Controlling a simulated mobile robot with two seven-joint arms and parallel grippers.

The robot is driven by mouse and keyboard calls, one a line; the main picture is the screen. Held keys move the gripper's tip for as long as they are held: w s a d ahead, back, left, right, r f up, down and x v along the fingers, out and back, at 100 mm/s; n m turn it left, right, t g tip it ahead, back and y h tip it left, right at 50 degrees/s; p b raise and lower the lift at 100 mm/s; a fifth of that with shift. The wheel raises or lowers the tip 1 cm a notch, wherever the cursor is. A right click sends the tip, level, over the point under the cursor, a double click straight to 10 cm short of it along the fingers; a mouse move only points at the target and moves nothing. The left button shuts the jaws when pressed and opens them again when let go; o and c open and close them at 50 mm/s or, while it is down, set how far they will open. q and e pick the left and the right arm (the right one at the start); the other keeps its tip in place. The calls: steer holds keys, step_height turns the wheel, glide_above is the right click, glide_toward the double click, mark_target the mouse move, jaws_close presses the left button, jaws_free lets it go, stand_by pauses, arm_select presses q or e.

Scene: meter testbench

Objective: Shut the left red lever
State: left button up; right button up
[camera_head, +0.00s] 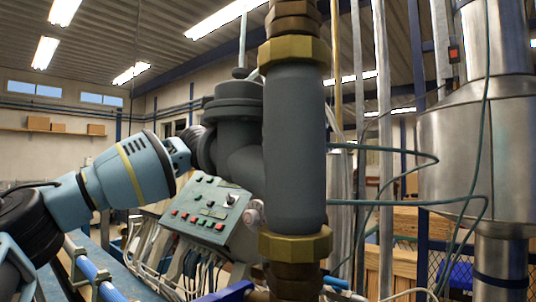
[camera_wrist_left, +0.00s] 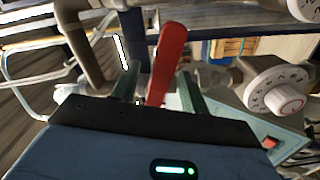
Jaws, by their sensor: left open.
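The red lever (camera_wrist_left: 167,62) stands up in the middle of the left wrist view, slightly tilted. My left gripper (camera_wrist_left: 159,72) is open, with one green finger on each side of the lever. Contact between lever and fingers cannot be told. In the head view my left arm reaches in from the left, and its end meets the dark grey valve body (camera_head: 238,105). The left fingers and the red lever are hidden there. My right gripper is in neither view.
A control panel (camera_head: 205,210) with buttons sits below the left wrist in the head view. A thick grey vertical pipe (camera_head: 295,150) with brass nuts stands in front. A white dial (camera_wrist_left: 278,92) lies right of the fingers in the wrist view. Thin cables hang at right.

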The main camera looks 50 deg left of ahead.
arm_select(q)
steer(key=s+b, duration=0.1)
steer(key=s, duration=0.5)
steer(key=shift+s+d, duration=0.15)
steer(key=shift+d, duration=0.2)
stand_by(0.4)
